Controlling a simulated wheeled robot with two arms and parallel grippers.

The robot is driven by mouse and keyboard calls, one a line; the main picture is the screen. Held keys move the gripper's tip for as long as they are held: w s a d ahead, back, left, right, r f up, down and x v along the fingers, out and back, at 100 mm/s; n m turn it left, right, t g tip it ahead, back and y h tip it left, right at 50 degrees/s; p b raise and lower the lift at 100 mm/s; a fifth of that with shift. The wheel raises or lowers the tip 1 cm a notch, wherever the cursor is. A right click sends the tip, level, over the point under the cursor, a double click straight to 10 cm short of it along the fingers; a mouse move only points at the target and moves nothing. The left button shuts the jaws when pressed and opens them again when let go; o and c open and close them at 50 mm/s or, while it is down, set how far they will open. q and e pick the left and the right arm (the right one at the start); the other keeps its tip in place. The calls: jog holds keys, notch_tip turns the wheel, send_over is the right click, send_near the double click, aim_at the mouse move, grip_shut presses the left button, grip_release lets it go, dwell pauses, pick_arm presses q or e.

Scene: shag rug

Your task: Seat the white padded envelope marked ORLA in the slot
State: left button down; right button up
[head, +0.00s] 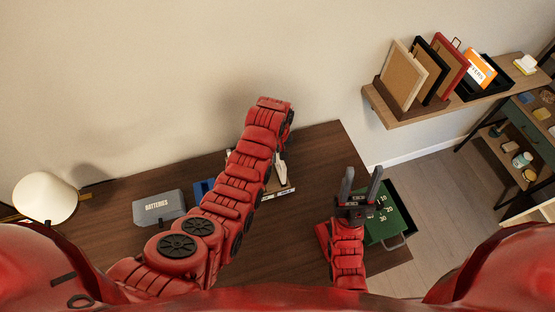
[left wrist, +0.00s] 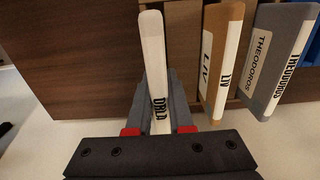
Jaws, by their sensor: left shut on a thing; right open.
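The white padded envelope marked ORLA (left wrist: 152,45) is between the fingers of my left gripper (left wrist: 154,108), which is shut on it, in the left wrist view. To its right are a brown envelope marked LIV (left wrist: 221,60) and a grey envelope marked THEODOROS (left wrist: 275,55), standing by a wooden rack (left wrist: 184,40). I cannot tell whether the white envelope is inside a slot. In the head view my left arm hides most of the gripper and rack; a bit of white shows beside the arm. My right gripper (head: 360,187) is open and empty, fingers pointing up.
The dark desk (head: 315,155) holds a grey BATTERIES box (head: 158,207), a blue object (head: 203,189) and a white lamp (head: 46,200). A wall shelf (head: 420,110) with frames is at the upper right.

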pick_arm(q)
jog(key=shift+f+p, duration=0.6)
jog(key=shift+f, duration=1.2)
jog(key=shift+f, duration=0.1)
jog(key=c, duration=1.3)
grip_release()
jog(key=o, duration=0.5)
